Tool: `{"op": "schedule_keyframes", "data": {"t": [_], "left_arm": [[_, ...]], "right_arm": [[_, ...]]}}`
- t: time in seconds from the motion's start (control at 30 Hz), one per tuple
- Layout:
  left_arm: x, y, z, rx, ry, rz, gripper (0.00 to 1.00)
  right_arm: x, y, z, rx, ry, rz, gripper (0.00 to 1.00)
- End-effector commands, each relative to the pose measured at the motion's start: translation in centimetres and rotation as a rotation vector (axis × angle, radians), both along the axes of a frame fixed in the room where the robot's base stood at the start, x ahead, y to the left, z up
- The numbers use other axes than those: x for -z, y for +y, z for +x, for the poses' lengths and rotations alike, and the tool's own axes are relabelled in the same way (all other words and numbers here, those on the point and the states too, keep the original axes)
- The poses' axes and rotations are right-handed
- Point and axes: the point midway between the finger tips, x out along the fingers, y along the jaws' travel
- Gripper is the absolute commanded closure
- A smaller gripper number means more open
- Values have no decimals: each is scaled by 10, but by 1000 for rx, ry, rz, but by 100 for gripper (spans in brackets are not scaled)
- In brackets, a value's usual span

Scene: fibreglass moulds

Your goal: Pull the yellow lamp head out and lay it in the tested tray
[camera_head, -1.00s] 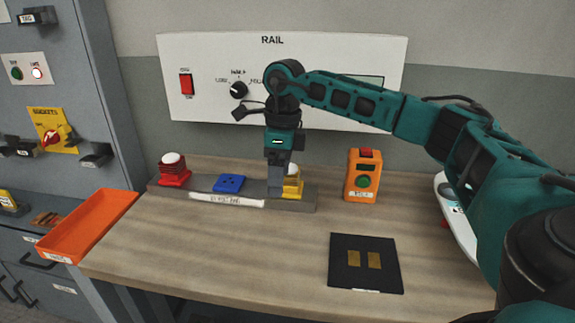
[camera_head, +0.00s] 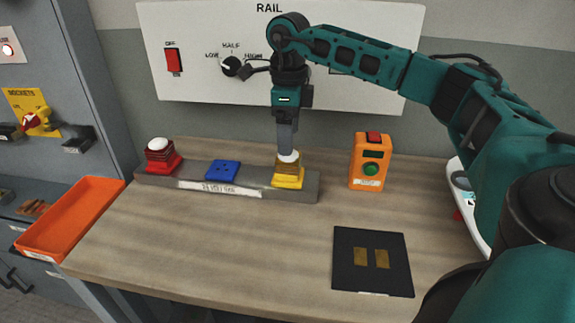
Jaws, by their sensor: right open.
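The yellow lamp head (camera_head: 288,178) sits upright at the right end of a grey rail block (camera_head: 309,187). It has a yellow base, an amber-brown ribbed ring and a white dome. My right gripper (camera_head: 287,149) is open and points straight down over the lamp head, its tips close to the dome. I cannot tell whether they touch it. An orange tray (camera_head: 76,225) at the table's left edge is empty; its label is too small to read, so I cannot confirm it is the tested tray. My left gripper is not in view.
A red lamp head (camera_head: 161,162) and a blue socket plate (camera_head: 223,170) share the block. An orange tester box (camera_head: 370,161) stands right of it. A black pad (camera_head: 345,275) with two brass plates lies in front. The wooden tabletop (camera_head: 220,240) is clear at centre.

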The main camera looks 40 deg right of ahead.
Motion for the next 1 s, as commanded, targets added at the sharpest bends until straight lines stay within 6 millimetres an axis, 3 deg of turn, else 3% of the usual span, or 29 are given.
{"op": "schedule_keyframes", "data": {"t": [0.43,0.7,1.0], "left_arm": [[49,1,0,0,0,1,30],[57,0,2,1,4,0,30],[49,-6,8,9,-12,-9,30]], "right_arm": [[53,0,0,0,1,-1,19],[79,0,0,0,1,-1,19],[81,0,0,0,-1,1,19]]}}
